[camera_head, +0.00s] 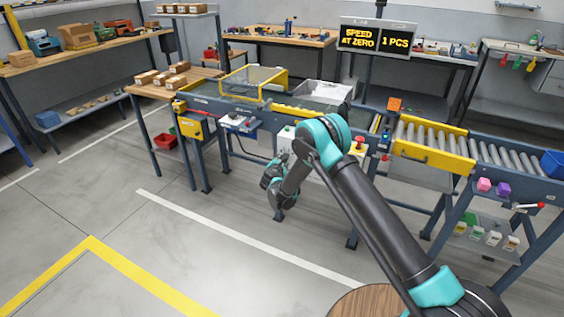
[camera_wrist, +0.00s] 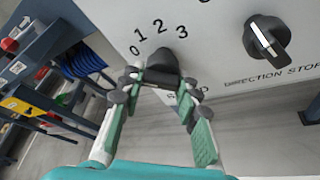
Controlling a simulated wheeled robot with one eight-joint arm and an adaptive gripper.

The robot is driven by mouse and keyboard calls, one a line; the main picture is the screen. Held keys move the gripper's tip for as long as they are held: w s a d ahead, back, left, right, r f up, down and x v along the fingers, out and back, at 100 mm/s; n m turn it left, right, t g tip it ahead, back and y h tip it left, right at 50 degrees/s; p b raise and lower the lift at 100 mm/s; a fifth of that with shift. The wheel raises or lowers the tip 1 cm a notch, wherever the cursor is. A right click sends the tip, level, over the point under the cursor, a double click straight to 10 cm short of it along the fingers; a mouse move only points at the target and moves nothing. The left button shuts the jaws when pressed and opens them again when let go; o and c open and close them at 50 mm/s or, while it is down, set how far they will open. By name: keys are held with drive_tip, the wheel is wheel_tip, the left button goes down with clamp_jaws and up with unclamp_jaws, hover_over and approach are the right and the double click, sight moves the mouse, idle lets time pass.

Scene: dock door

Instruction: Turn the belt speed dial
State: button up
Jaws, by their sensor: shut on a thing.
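The belt speed dial (camera_wrist: 163,66) is a dark knob on a white panel (camera_wrist: 205,45) in the wrist view. The numbers 0, 1, 2 and 3 are printed in an arc above and left of it, and a partly covered label sits below. My gripper (camera_wrist: 160,82) has its fingers on both sides of the knob and is shut on it. The knob's pointer is hard to make out. In the head view my gripper (camera_head: 274,178) is low in front of the conveyor, and my arm hides the dial.
A black direction switch (camera_wrist: 267,38) with a white mark is right of the dial. The display (camera_head: 376,39) reads "SPEED AT ZERO" and "1 PCS". The roller conveyor (camera_head: 490,152) runs to the right. Open floor lies at the front left.

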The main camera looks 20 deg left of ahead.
drive_tip(key=shift+s+n+h, duration=0.1)
drive_tip(key=shift+n+h, duration=0.2)
drive_tip(key=shift+n, duration=0.3)
drive_tip(key=shift+g, duration=0.3)
drive_tip(key=o, duration=1.2)
drive_tip(key=shift+c, duration=0.2)
drive_tip(key=v, duration=1.2)
drive_tip(key=shift+a+f, duration=0.1)
drive_tip(key=shift+a, duration=0.05)
